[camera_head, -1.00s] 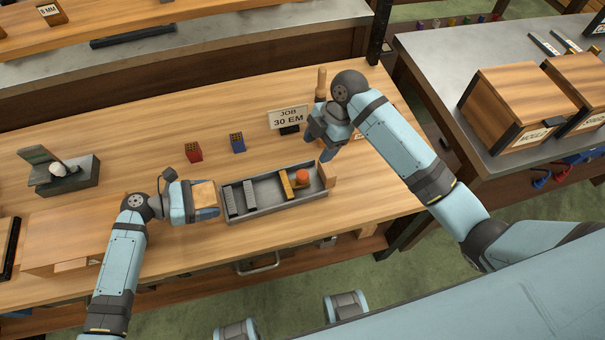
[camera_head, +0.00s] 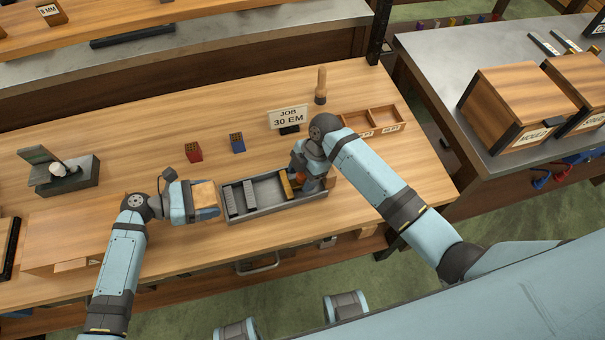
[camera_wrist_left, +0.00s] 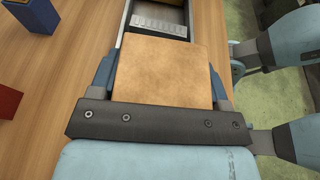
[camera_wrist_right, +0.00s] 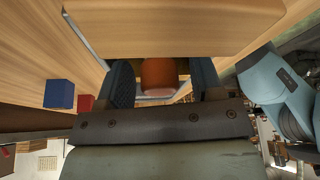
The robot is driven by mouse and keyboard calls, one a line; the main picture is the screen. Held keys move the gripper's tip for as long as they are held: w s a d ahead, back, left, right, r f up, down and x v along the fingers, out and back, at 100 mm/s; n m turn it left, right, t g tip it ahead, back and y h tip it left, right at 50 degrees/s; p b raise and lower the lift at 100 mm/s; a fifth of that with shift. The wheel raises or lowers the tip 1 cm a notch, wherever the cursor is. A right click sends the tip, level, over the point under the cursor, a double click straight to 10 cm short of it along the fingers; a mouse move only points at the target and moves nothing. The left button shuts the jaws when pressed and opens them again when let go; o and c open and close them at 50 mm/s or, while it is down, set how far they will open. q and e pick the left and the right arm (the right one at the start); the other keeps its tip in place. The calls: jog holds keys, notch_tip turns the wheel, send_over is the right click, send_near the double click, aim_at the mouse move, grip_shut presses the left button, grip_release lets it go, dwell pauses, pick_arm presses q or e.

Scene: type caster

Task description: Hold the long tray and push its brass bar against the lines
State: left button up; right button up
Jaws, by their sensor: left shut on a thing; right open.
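The long grey tray (camera_head: 262,211) lies on the bench and holds grey slugs or lines (camera_head: 238,198) toward its left end. A brass bar (camera_head: 287,187) stands across it right of the middle, with an orange knob (camera_head: 301,177) beside it. My left gripper (camera_head: 203,196) is shut on the wooden end block (camera_wrist_left: 163,70) at the tray's left end. My right gripper (camera_head: 311,178) is over the tray's right part, pointing down. In the right wrist view its open fingers stand either side of the orange knob (camera_wrist_right: 159,75); whether they touch it cannot be told.
A shallow wooden tray (camera_head: 375,122) lies at back right, near an upright wooden-handled tool (camera_head: 321,86). A grey device (camera_head: 64,174) sits at left.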

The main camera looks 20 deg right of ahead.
jog(key=c, duration=0.9)
jog(key=shift+o, duration=0.2)
send_near(267, 196)
jog(key=x, duration=0.5)
jog(key=shift+a, duration=0.1)
jog(key=shift+r, duration=0.1)
jog(key=o, duration=0.9)
jog(key=shift+c, duration=0.2)
jog(key=v, duration=1.2)
